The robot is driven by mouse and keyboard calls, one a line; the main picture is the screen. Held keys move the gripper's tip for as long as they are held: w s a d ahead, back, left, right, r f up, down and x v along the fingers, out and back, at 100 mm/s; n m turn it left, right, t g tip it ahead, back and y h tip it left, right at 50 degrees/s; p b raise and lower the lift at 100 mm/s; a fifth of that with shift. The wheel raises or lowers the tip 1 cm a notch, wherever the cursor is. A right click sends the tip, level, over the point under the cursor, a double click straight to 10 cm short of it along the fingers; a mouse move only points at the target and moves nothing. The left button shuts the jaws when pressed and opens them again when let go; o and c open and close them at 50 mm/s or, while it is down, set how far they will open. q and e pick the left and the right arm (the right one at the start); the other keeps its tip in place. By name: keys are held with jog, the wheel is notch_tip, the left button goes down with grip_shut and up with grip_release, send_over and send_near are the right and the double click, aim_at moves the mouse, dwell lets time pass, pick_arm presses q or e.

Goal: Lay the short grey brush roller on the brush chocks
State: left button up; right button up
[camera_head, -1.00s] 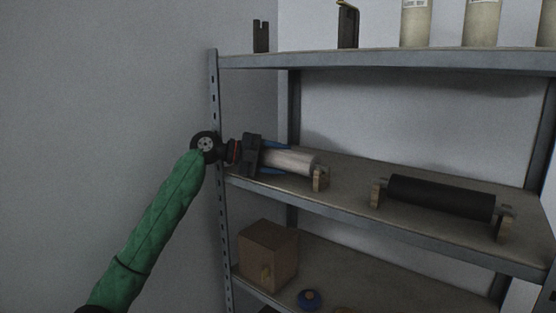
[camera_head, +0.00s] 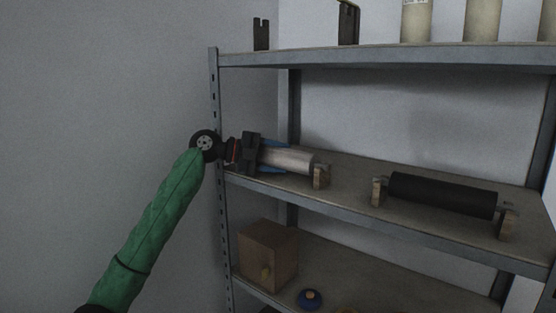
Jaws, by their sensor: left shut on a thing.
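A short grey roller (camera_head: 291,159) lies on the left part of the middle shelf. Its right end is at a small wooden chock (camera_head: 321,177); its left end and any chock there are hidden behind my gripper. My left gripper (camera_head: 272,157), with blue fingers, reaches in from the left and is shut on the grey roller. I cannot tell whether the roller rests in the chock or just above it. My right gripper is not in view.
A black roller (camera_head: 441,195) lies on two wooden chocks on the right of the middle shelf (camera_head: 345,195). The upper shelf (camera_head: 400,59) has dark brackets (camera_head: 348,22) and pale cylinders (camera_head: 482,20). Below are a wooden box (camera_head: 268,254) and a blue round thing (camera_head: 309,299).

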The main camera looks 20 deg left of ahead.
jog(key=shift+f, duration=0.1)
pick_arm(q)
jog(key=o, duration=1.2)
jog(key=shift+o, duration=0.6)
jog(key=shift+f, duration=0.1)
